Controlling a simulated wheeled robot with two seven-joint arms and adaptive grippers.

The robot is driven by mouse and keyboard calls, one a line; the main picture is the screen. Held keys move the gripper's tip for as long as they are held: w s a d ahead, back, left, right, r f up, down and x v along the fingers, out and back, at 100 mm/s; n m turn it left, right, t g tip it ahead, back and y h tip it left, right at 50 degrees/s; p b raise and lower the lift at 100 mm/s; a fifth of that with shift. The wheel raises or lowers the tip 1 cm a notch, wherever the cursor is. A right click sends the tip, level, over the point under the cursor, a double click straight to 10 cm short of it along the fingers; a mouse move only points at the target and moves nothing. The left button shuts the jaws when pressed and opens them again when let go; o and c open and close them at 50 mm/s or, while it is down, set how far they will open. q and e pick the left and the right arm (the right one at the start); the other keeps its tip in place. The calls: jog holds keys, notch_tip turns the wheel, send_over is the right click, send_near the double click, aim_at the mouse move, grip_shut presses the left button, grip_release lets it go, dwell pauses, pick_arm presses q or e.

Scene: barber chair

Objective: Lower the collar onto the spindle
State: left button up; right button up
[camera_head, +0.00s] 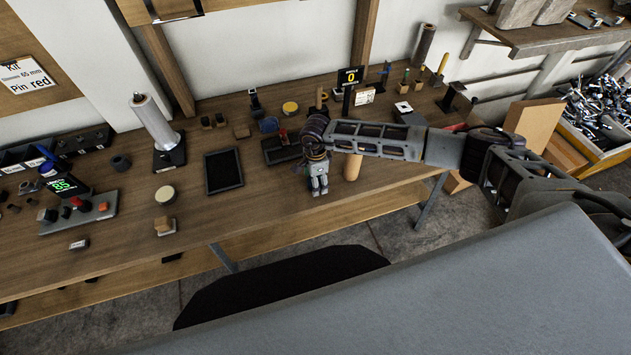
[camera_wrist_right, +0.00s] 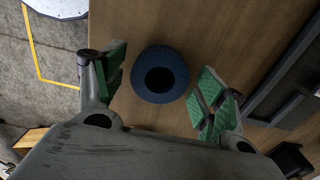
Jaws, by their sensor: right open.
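A dark blue ring with a dark round hole, which looks like the collar (camera_wrist_right: 160,73), shows in the right wrist view. It lies on the wooden table between and beyond my open finger pads, with gaps on both sides. My right gripper (camera_head: 317,183) points down near the table's front edge in the head view; its green pads show in the wrist view (camera_wrist_right: 161,90). In the head view the ring cannot be made out, probably hidden by the gripper. A tall silver post, apparently the spindle (camera_head: 153,122), stands on a black base far to the left. My left gripper is not in view.
A dark tray (camera_head: 223,171) lies between post and gripper. Another tray (camera_head: 283,149) is just behind the gripper. A yellow-topped round block (camera_head: 165,195) and a panel with a green display (camera_head: 68,186) stand at left.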

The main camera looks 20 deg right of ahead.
jog(key=shift+f, duration=0.1)
jog(key=shift+c, duration=0.4)
jog(key=c, duration=1)
notch_tip(320, 180, up, 10)
jog(key=b, duration=0.1)
jog(key=shift+b, duration=0.4)
